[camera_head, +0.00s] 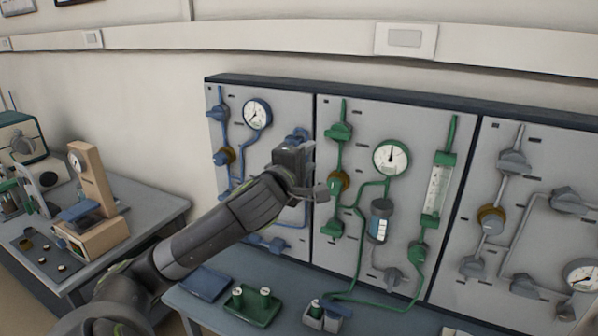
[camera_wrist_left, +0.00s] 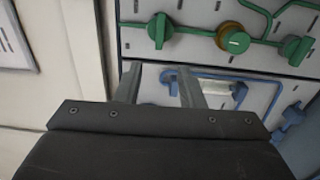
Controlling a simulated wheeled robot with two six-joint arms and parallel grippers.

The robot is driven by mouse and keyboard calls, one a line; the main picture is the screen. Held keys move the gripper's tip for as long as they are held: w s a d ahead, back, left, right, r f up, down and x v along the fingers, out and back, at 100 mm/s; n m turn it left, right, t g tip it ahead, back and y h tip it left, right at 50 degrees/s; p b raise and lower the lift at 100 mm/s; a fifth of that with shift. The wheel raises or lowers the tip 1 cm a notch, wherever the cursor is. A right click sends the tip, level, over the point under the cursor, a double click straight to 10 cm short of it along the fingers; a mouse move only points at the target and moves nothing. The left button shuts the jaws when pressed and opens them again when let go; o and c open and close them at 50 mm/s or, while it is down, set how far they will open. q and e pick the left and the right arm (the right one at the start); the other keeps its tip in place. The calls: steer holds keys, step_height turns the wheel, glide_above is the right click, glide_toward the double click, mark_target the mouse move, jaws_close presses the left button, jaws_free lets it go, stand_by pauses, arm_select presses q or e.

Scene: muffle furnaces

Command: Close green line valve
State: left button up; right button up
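The green line runs over the middle panel (camera_head: 358,225). It has an upper green valve (camera_head: 338,131), a brass-coloured knob (camera_head: 338,182), a lower green valve (camera_head: 334,228) and another green valve (camera_head: 416,254) at lower right. My left gripper (camera_head: 318,172) is in front of the seam between the blue and green panels, left of the brass knob. In the left wrist view the two fingers (camera_wrist_left: 160,86) stand apart with nothing between them. Above them there show a green valve (camera_wrist_left: 160,30), the brass knob (camera_wrist_left: 232,38) and a second green valve (camera_wrist_left: 297,48). My right gripper is not in view.
The blue-line panel (camera_head: 232,140) is partly hidden by my left arm. A grey-line panel (camera_head: 535,150) stands at right. A side table with instruments (camera_head: 165,205) is at left.

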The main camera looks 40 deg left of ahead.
arm_select(q)
steer(key=shift+v, duration=1.85)
steer(key=shift+f, duration=0.1)
